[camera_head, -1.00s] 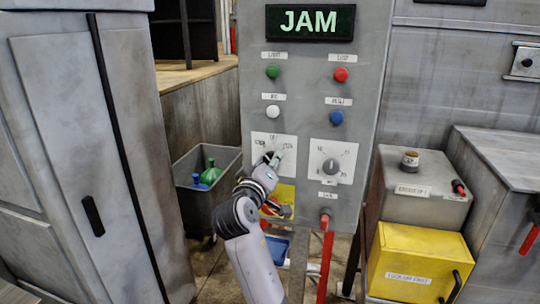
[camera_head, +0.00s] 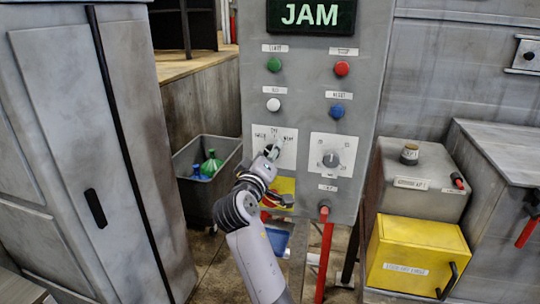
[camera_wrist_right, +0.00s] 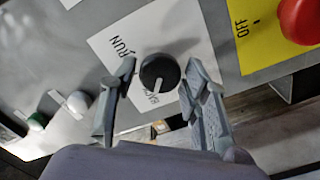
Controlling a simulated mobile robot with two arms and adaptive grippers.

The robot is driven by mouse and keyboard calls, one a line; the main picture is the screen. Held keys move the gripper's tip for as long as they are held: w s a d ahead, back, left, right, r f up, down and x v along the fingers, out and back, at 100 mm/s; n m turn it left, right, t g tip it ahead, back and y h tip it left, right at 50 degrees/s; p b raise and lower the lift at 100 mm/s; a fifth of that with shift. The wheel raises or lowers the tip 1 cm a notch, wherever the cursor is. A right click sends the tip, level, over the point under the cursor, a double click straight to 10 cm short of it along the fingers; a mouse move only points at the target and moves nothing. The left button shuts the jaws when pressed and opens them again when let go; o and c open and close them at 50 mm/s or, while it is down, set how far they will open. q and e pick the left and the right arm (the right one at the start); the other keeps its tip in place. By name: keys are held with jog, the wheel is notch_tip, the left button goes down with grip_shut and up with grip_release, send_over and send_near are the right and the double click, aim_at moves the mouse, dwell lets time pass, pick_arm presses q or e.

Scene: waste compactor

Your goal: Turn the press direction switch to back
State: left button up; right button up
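The press direction switch is a round black knob (camera_wrist_right: 158,72) with a white pointer line, on a white label plate (camera_head: 289,150). It shows in the right wrist view, with RUN printed to its upper left and BACK just below it. The pointer line points down at the BACK print. My right gripper (camera_wrist_right: 161,70) is open, with one finger on each side of the knob and visible gaps between. In the head view my right gripper (camera_head: 271,152) is at the plate and hides the knob. My left gripper is not in view.
The same panel holds a second dial (camera_head: 331,159), a red-handled lever (camera_head: 324,212), and green, red, white and blue buttons above. A red stop button (camera_wrist_right: 301,19) on yellow is close by in the wrist view. The screen (camera_head: 311,16) reads JAM. A grey bin (camera_head: 205,180) stands left.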

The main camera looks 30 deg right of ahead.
jog(key=shift+o, duration=1)
